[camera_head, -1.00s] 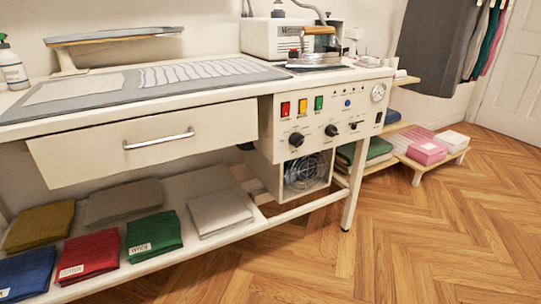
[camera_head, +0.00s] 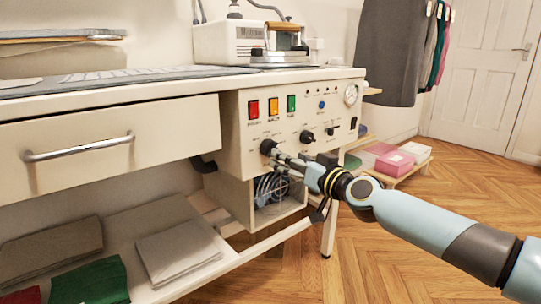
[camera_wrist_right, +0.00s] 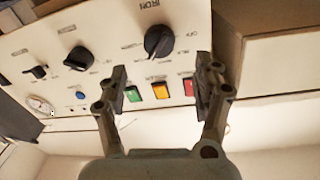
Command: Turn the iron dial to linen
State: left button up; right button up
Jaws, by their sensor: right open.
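The iron dial (camera_wrist_right: 158,40) is a black knob with IRON printed beside it, seen upside down in the right wrist view. In the head view it is the leftmost black knob (camera_head: 267,146) on the cream control panel (camera_head: 237,105). My right gripper (camera_head: 288,160) is just in front of the panel, close to this knob. In the wrist view its fingers (camera_wrist_right: 162,72) are spread apart, with the dial beyond their tips and nothing between them. The small print around the dial is too blurred to pick out linen. My left gripper is not in view.
Two more black knobs (camera_head: 307,137) sit right of the iron dial. Red, yellow and green switches (camera_head: 273,106) are above. A drawer (camera_head: 75,135) with a metal handle is to the left. An iron (camera_head: 283,47) stands on the tabletop. Floor (camera_head: 430,190) at right is clear.

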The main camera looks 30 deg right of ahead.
aim_at(270, 149)
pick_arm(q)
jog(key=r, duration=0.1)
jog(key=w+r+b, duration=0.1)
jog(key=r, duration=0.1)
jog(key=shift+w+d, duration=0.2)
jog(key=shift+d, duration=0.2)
pick_arm(e)
jog(key=w, duration=0.7)
jog(key=shift+w, duration=0.25)
jog(key=c, duration=1.2)
jog(key=shift+m, duration=0.4)
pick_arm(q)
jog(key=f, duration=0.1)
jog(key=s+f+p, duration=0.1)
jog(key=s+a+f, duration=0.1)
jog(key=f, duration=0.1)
pick_arm(e)
jog(key=m, duration=0.7)
jog(key=shift+d+m+g, duration=0.1)
jog(key=shift+m+g, duration=0.2)
jog(key=shift+m, duration=0.1)
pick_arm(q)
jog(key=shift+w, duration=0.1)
